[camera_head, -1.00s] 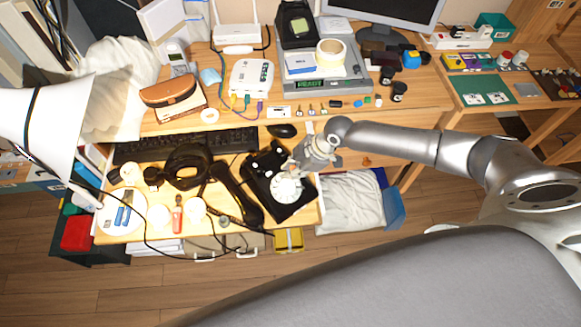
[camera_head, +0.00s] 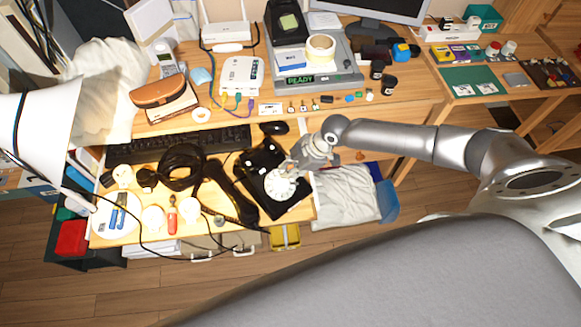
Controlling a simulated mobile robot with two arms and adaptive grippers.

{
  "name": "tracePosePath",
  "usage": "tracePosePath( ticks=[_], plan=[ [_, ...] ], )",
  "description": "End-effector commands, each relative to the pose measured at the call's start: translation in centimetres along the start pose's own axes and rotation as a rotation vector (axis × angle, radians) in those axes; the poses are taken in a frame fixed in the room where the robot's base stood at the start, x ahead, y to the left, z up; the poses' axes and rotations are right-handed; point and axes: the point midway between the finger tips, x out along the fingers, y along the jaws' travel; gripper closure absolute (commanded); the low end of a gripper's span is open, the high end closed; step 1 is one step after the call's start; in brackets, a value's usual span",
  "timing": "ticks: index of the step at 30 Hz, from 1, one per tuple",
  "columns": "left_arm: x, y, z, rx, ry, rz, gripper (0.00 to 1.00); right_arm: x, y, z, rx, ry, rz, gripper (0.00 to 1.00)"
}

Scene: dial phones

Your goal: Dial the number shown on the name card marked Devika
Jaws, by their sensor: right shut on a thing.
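A black rotary phone (camera_head: 262,160) with a white round dial (camera_head: 280,184) sits at the right end of the lower desk surface. Its black handset (camera_head: 232,194) appears to lie off the body, to the left. My right gripper (camera_head: 299,168) reaches in from the right over the dial's upper right edge. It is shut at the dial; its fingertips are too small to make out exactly. White cards (camera_head: 475,88) lie on a green mat at the right; their writing, including any name Devika, is too small to read. My left gripper is not in view.
A keyboard (camera_head: 180,145) and mouse (camera_head: 274,128) lie behind the phone. Black headphones (camera_head: 182,166) and a cable crowd the left. A white plate (camera_head: 115,214) holds blue tools. A tape roll (camera_head: 320,47) rests on a scale. A white-lined bin (camera_head: 345,196) stands right of the phone.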

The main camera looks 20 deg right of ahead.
Motion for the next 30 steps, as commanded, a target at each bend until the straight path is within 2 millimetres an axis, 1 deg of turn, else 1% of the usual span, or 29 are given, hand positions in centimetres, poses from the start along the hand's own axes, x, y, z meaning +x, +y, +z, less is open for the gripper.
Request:
tracePosePath(
  ticks=[10, 18, 24, 26, 30],
  plan=[
    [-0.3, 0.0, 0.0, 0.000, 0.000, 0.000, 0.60, 0.0, -1.0, 0.8, 0.000, -0.001, 0.000, 0.97],
    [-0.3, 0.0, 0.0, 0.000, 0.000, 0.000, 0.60, 0.0, -1.0, 0.8, 0.000, -0.001, -0.001, 0.97],
    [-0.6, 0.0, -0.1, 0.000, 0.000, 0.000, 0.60, 0.1, -1.7, 0.9, 0.001, -0.001, -0.003, 0.97],
    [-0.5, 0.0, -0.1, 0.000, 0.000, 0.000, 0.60, 0.1, -1.6, 0.9, 0.000, 0.000, -0.001, 0.97],
    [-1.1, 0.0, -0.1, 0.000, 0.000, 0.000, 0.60, -0.5, -1.6, 0.7, 0.000, 0.000, -0.001, 0.97]
  ],
)
